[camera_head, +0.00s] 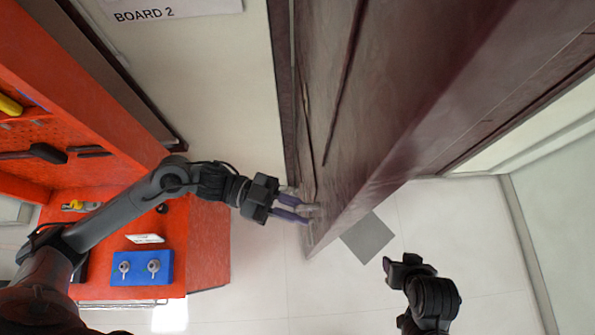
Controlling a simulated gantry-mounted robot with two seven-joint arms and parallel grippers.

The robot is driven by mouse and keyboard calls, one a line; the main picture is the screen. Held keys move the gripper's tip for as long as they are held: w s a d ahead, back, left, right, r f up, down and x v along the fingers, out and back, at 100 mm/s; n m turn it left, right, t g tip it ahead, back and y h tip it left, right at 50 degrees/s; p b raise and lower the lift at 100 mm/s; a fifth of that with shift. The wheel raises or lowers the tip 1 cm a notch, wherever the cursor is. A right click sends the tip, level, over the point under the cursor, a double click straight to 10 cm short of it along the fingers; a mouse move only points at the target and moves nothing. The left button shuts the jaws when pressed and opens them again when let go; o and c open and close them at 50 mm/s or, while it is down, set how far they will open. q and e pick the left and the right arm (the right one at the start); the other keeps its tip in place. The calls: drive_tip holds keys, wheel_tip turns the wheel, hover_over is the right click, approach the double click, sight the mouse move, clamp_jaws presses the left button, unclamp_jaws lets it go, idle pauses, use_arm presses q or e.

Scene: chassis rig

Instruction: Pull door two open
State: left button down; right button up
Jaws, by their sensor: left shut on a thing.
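The dark reddish-brown wooden door (400,85) fills the upper middle and right of the head view. Its lower corner comes down near the picture's centre. My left gripper (303,212) is at the door's lower left edge, its purple-grey fingers shut on a small greyish part there, which looks like the door handle. The fingers cover most of that part. How far the door stands open is hard to tell from this angle. My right gripper (388,268) is at the lower right, apart from the door; its finger gap is not clear.
An orange workbench (208,245) with a blue block (140,268) and tools stands at the left, under my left arm. A sign reading "BOARD 2" (145,14) is at the top left. A grey floor tile (368,238) lies below the door. Pale floor is clear at lower centre.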

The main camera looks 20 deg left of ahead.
use_arm(q)
drive_tip(key=c, duration=1.2)
unclamp_jaws()
drive_tip(key=shift+c, duration=0.2)
drive_tip(key=a+b, duration=0.2)
drive_tip(key=a, duration=0.8)
drive_tip(key=shift+w+a+b, duration=0.25)
drive_tip(key=shift+a+b, duration=0.05)
drive_tip(key=shift+a, duration=0.1)
